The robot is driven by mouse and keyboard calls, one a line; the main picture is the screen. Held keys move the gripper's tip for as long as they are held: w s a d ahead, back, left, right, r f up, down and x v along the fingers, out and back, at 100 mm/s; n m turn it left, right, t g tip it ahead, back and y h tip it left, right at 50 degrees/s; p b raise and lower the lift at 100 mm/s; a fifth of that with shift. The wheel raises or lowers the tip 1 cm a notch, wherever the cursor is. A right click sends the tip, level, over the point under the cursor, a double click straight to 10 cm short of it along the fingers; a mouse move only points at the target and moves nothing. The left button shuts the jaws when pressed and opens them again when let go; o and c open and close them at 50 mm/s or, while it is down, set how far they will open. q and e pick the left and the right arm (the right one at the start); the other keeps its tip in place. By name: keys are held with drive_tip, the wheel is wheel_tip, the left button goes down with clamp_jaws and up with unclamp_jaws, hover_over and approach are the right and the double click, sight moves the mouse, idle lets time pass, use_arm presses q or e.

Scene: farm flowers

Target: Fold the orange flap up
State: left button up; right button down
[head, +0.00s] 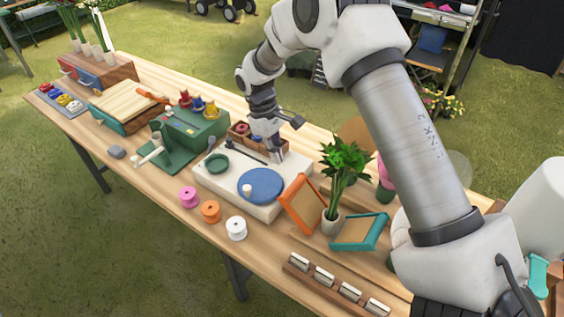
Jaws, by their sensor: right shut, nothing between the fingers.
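The orange flap (302,204) is an orange-framed panel with a tan face. It stands tilted up at the right edge of the white board, beside a potted green plant (344,165). My right gripper (277,157) points down over the back right part of the white board, behind and left of the flap and apart from it. It is shut and empty. A teal-framed panel (360,232) lies lower, to the right of the plant pot. My left gripper is not in view.
The white board (225,188) holds a blue disc (261,186) and a green dish (216,163). Pink, orange and white spools (236,229) stand along the front. A wooden rack (335,285) lies at the front right. My right arm hides part of the table's right side.

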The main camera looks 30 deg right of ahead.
sight(304, 203)
drive_tip(key=p+x, duration=0.2)
drive_tip(key=x, duration=0.7)
drive_tip(key=shift+d+p, duration=0.1)
drive_tip(key=shift+p, duration=0.25)
drive_tip(key=shift+s+f, duration=0.15)
drive_tip(key=shift+s, duration=0.1)
